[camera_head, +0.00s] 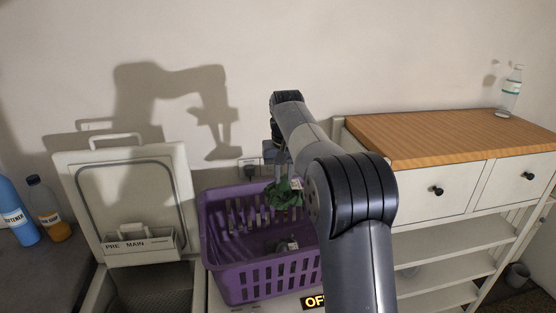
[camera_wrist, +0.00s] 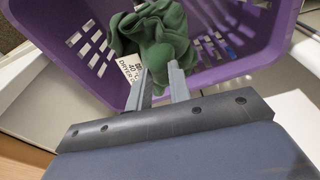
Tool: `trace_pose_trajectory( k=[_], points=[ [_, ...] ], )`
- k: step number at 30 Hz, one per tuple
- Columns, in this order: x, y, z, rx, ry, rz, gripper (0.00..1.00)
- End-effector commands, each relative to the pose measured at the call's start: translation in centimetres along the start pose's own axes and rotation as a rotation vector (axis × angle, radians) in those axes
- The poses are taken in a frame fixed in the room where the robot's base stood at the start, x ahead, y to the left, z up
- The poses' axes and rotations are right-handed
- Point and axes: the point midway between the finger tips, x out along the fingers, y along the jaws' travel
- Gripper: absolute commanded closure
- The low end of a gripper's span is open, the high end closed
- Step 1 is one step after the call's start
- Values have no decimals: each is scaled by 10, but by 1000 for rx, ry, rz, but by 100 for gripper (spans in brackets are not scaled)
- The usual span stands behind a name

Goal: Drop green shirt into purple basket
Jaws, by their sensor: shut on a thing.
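The purple basket (camera_head: 262,285) stands below the wall outlet, beside an open toploader. The green shirt (camera_head: 284,194) is a crumpled bundle above the back part of the basket. In the wrist view the green shirt (camera_wrist: 155,38) shows between the fingertips with a white printed tag. My gripper (camera_wrist: 160,75) is shut on the shirt and holds it over the basket opening; the purple basket wall (camera_wrist: 245,30) lies behind it. In the head view my arm hides the right side of the basket. A grey and white item (camera_head: 287,246) lies inside the basket.
The open toploader lid (camera_head: 125,185) stands up at the left. A blue softener bottle (camera_head: 15,212) and an orange bottle (camera_head: 48,210) stand at the far left. A wooden-topped cabinet (camera_head: 450,140) with a clear bottle (camera_head: 511,92) is at the right.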

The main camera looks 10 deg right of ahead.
Motion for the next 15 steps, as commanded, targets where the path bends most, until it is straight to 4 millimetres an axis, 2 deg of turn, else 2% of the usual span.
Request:
trace_pose_trajectory(
  k=[5,15],
  points=[
    [5,0,1,0,-1,0,100],
    [42,0,7,0,-3,0,100]
  ],
)
